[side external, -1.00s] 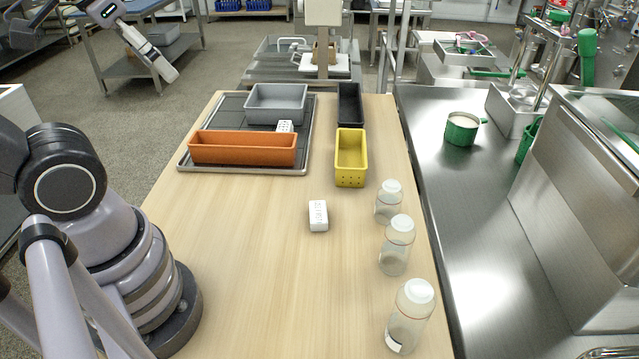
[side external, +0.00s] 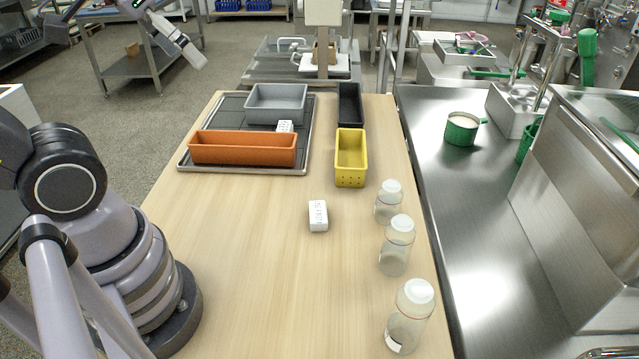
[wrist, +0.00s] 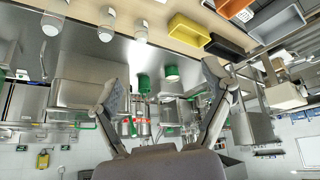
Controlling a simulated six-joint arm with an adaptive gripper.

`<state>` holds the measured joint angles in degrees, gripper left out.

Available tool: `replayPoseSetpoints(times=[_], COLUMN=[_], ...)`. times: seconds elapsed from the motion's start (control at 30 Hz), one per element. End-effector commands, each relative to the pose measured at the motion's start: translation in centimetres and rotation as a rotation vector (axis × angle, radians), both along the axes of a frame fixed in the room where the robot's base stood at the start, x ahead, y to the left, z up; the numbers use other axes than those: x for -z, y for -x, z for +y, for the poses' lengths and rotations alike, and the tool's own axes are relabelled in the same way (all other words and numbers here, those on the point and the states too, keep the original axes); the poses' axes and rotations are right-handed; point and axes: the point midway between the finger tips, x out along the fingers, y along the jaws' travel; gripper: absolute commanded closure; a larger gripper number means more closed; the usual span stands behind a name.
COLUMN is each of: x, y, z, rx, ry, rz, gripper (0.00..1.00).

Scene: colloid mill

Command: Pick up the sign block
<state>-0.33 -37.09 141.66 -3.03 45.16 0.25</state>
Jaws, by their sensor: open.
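A small white block with dark lettering on its top (side external: 318,216), which looks like the sign block, lies flat on the wooden table (side external: 240,240), in front of the yellow bin. It does not show in the wrist view.
An orange bin (side external: 243,149) and grey bin (side external: 277,103) stand on the tray (side external: 184,160). A black bin (side external: 350,104) and yellow bin (side external: 351,157) stand beside it. Three capped bottles (side external: 396,246) line the right edge. The table left of the lettered block is clear.

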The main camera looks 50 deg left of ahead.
Motion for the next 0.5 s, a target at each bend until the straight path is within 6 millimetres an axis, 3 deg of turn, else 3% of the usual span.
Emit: replayPoseSetpoints(times=[0.17, 0.27, 0.4, 0.5], x=[0.9, 2.5, 6.4, 10.4], y=[-9.9, -15.8, -23.0, -27.0], z=[-0.5, 0.2, 2.6, 5.1], rx=[-0.098, -0.191, -0.353, -0.481], ry=[0.116, 0.164, 0.185, 0.162], rz=[-0.081, -0.143, -0.226, -0.282], gripper=[0.19, 0.19, 0.19, 0.19])
